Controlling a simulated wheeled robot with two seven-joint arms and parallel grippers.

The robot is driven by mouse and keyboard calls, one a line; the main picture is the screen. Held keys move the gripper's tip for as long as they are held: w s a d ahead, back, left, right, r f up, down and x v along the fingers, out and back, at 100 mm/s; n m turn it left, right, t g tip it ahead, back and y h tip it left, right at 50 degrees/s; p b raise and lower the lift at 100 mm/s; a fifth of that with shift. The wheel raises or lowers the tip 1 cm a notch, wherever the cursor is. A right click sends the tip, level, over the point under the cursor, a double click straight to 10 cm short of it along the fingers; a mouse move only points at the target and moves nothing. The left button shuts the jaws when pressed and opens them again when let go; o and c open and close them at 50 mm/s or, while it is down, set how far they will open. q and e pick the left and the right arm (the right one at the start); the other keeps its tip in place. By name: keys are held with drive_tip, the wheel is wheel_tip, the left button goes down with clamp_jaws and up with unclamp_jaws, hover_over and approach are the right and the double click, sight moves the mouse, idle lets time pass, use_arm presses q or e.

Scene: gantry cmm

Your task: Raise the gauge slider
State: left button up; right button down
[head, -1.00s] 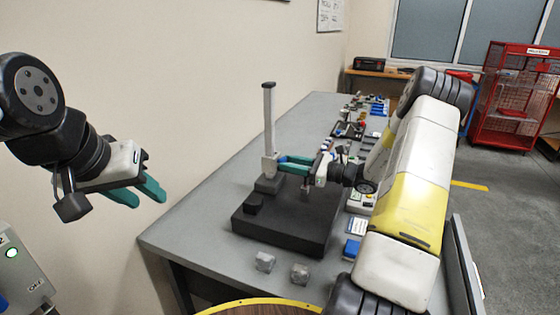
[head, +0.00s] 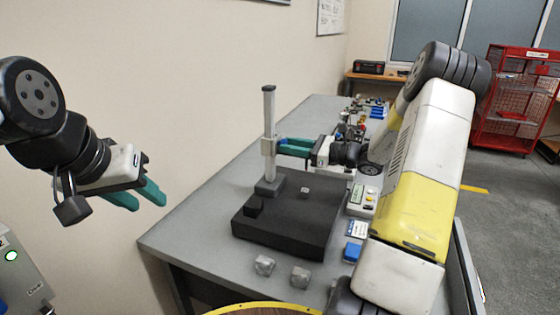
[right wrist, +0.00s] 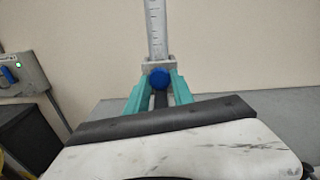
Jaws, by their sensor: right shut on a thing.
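The height gauge stands upright on a black plate (head: 290,228), with a pale column (head: 269,108) and a dark foot. Its slider (head: 268,146) sits about halfway up the column, clear of the foot. My right gripper (head: 283,146) is shut on the slider from the right. In the right wrist view its teal fingers flank the slider, with a blue knob (right wrist: 159,78) between them and the graduated column (right wrist: 156,28) rising above. My left gripper (head: 146,197) hangs open and empty at the left, away from the table.
A black block (head: 254,205) and a small grey piece (head: 305,190) are on the plate. Two grey blocks (head: 264,265) lie at the table's front. A blue block (head: 352,251) and a grey box with buttons (head: 362,199) lie right of the plate. More items stand farther back.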

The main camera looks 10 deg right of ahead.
wheel_tip(320, 180, up, 7)
drive_tip(key=shift+f, duration=0.2)
drive_tip(key=c, duration=1.1)
unclamp_jaws()
drive_tip(key=shift+f, duration=0.1)
drive_tip(key=shift+d, duration=0.1)
drive_tip(key=v, duration=0.7)
drive_tip(key=shift+s+d, duration=0.25)
drive_tip(key=shift+d, duration=0.05)
